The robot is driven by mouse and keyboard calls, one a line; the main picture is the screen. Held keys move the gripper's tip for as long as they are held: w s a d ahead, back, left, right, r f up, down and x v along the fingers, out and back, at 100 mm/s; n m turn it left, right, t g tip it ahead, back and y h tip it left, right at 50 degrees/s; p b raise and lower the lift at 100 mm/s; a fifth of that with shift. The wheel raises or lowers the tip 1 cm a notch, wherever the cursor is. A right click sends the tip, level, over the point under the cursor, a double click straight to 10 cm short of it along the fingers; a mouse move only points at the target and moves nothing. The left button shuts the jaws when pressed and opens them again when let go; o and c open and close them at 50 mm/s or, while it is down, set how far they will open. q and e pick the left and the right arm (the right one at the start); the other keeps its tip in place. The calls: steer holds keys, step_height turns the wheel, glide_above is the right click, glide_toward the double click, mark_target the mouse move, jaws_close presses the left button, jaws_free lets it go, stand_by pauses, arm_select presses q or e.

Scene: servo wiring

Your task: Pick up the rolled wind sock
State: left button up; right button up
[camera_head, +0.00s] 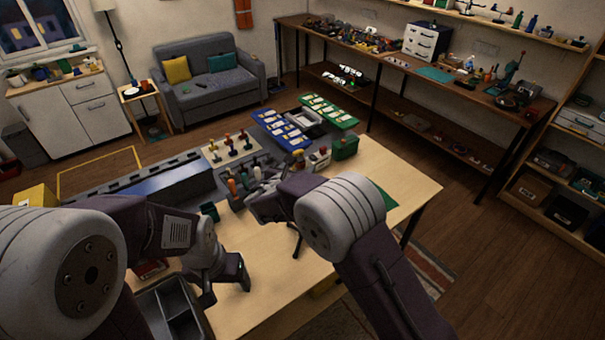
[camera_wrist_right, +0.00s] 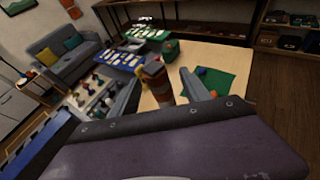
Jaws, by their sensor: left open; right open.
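A striped roll in red-brown, orange and white, likely the rolled wind sock (camera_wrist_right: 155,80), stands between the fingers of my right gripper (camera_wrist_right: 160,82) in the right wrist view. The gripper is open, with a gap beside the roll; its depth relative to the fingers is hard to judge. In the head view a small red and white item (camera_head: 318,158), likely the same roll, stands beyond my right gripper (camera_head: 262,182), left of a green box. My left gripper (camera_head: 226,290) is open and empty over the near left of the table.
The green box (camera_head: 345,147) stands close by the roll. A green mat (camera_wrist_right: 215,88) lies to the right. A board with several coloured-handled tools (camera_head: 232,146) and blue and green card trays (camera_head: 283,128) lie farther back. A dark divided tray (camera_head: 172,305) is near left. The table's right side is mostly clear.

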steer(key=shift+w+p, duration=0.25)
steer(key=shift+p, duration=0.05)
steer(key=p+x, duration=0.1)
steer(key=x, duration=0.1)
steer(key=p+x, duration=0.1)
steer(key=x, duration=0.1)
steer(key=shift+w+d+f+p, duration=0.1)
steer(key=shift+w+d+p, duration=0.1)
steer(key=shift+d+p, duration=0.15)
steer(key=shift+s+a, duration=0.15)
jaws_close()
steer(key=s+d+r+b, duration=0.6)
steer(key=d+r, duration=0.4)
steer(key=r, duration=0.1)
